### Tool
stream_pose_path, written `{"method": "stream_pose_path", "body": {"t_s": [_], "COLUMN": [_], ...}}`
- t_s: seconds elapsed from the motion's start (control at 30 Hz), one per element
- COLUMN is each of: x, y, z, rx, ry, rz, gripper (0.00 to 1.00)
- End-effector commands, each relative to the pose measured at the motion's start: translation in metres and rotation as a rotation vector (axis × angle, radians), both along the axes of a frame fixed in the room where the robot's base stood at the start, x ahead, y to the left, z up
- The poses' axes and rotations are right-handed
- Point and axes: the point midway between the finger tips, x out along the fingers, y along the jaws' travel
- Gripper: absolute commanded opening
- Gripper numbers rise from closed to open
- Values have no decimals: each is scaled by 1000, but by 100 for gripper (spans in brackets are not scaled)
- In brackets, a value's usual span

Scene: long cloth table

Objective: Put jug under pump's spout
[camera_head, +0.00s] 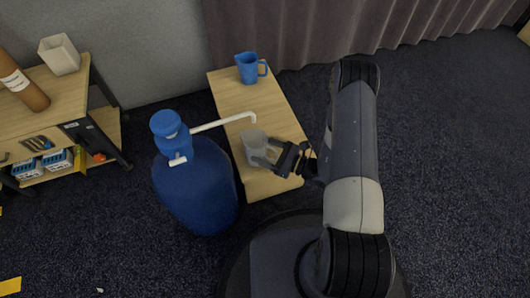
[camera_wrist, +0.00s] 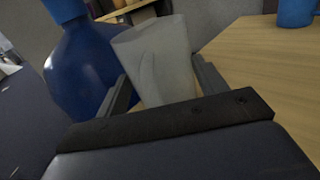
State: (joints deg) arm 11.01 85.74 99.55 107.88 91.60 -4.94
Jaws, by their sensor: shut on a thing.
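A clear grey jug (camera_head: 254,143) is between the fingers of my gripper (camera_head: 272,160), which is shut on it. In the wrist view the jug (camera_wrist: 158,58) stands between the two fingers (camera_wrist: 163,88), leaning a little. The pump is a blue head (camera_head: 168,126) on a large blue bottle (camera_head: 195,190), with a long white spout (camera_head: 222,122) reaching right over the small wooden table. The spout's tip shows just above the jug's rim in the head view; their depth and height gap is hard to judge. Whether the jug touches the table is unclear.
The small wooden table (camera_head: 225,88) bears a blue jug (camera_head: 247,68) at its far end. A shelf (camera_head: 70,97) with a brown cylinder (camera_head: 24,88) and a white container (camera_head: 59,55) stands at left. A grey curtain (camera_head: 330,30) hangs behind. Open floor lies at right.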

Motion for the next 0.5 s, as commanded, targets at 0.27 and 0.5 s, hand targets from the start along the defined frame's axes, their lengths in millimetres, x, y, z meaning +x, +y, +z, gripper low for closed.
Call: {"method": "stream_pose_path", "body": {"t_s": [0.27, 0.5], "x": [0, 0], "y": [0, 0], "z": [-3, -5], "rx": [0, 0], "ry": [-1, -1], "rz": [0, 0], "gripper": [43, 78]}}
